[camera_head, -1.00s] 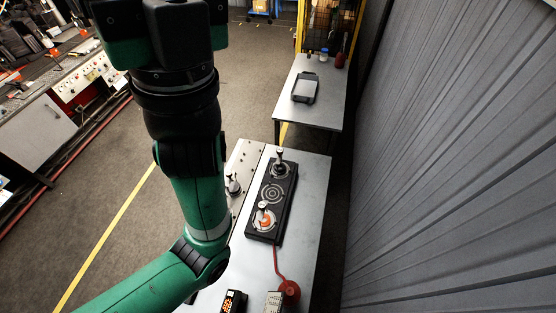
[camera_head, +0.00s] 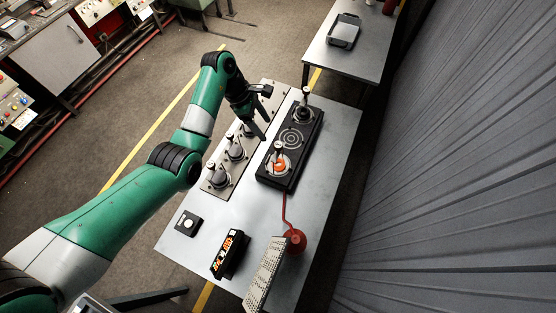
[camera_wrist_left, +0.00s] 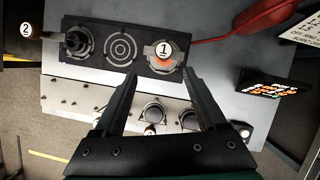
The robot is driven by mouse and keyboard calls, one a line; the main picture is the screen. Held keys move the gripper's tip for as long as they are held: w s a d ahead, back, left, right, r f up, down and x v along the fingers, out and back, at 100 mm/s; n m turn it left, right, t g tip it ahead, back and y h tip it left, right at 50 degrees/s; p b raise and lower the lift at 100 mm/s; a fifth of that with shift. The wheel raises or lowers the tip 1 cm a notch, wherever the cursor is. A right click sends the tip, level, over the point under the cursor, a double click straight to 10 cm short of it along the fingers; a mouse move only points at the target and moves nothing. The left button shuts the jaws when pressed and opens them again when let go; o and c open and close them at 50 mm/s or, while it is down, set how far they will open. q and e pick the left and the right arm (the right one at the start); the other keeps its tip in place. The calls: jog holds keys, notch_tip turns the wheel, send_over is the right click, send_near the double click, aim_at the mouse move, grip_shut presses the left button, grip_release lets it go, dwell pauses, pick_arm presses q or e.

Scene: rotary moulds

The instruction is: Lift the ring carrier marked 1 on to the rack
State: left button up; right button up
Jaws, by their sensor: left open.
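The ring carrier marked 1 (camera_head: 281,166) sits on the nearest station of a long black block (camera_head: 268,182), with orange showing around its base. In the left wrist view its round white 1 label (camera_wrist_left: 163,48) faces the camera. My left gripper (camera_head: 266,114) is open and empty, left of the black block and apart from the carrier. In the left wrist view its fingertips (camera_wrist_left: 159,76) point toward carrier 1, one on each side of its line. A pale panel (camera_head: 216,188) with several round-based posts lies to the left; I cannot tell whether it is the rack. My right gripper is not in view.
A second carrier (camera_head: 304,112), labelled 2, stands on the block's far station; the middle station's rings (camera_head: 291,139) are bare. A red round item (camera_head: 295,240), a black display (camera_head: 230,254) and a lettered card (camera_head: 264,275) stand nearer. The right tabletop (camera_head: 336,150) is clear.

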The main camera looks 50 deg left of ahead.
aim_at(276, 144)
pick_arm(q)
jog(key=x, duration=0.6)
jog(key=shift+f, duration=0.25)
jog(key=x, duration=0.1)
jog(key=b+x, duration=0.1)
jog(key=x, duration=0.3)
jog(key=shift+s+d, duration=0.25)
jog(key=shift+d, duration=0.1)
grip_shut()
dwell(0.8)
